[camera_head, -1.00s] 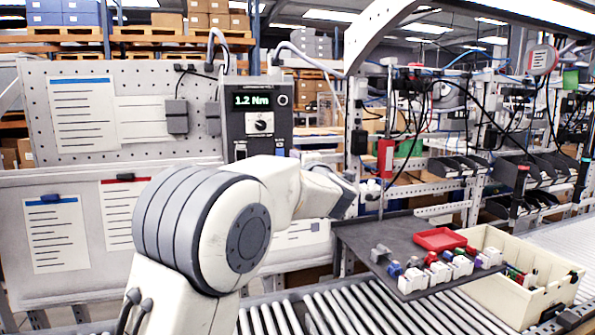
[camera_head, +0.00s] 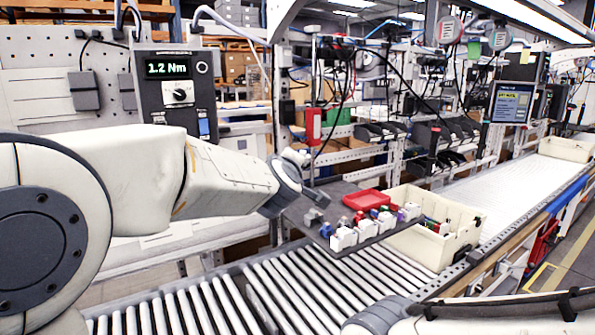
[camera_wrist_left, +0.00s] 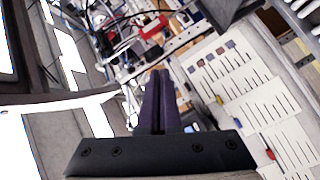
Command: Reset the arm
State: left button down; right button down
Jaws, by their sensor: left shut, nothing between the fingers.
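My left arm (camera_head: 130,185) comes in from the left in the head view, with its wrist (camera_head: 284,186) beside the dark tray's left end. Wall sheets and cabling show beyond the fingers. Part of my right arm (camera_head: 470,318) shows at the bottom right of the head view; its gripper is out of view.
The dark tray (camera_head: 345,252) carries a red bin (camera_head: 368,199) and several small white, red and blue pieces. A cream crate (camera_head: 418,246) stands to its right. A roller conveyor (camera_head: 270,295) runs below. A controller reading 1.2 Nm (camera_head: 178,90) stands behind my left arm.

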pick_arm(q)
jog(key=s+d+f+m+g+h, duration=0.2)
jog(key=s+d+f+m+g, duration=0.35)
jog(key=s+f, duration=0.35)
jog(key=s+d+f+m+g+h, duration=0.35)
jog(key=s+f+m, duration=0.25)
jog(key=s, duration=0.4)
jog(key=s+a+f+m+g+y, duration=0.2)
jog(key=s+a+f, duration=0.1)
jog(key=s, duration=0.4)
jog(key=s+a+f+m+g+y, duration=0.1)
jog(key=s+a+f+m+g, duration=0.2)
jog(key=s, duration=0.4)
jog(key=s+a+f+m+g+y, duration=0.2)
jog(key=s+a+f, duration=0.2)
jog(key=s, duration=0.4)
jog(key=shift+f+m+y, duration=0.35)
jog(key=shift+f, duration=0.45)
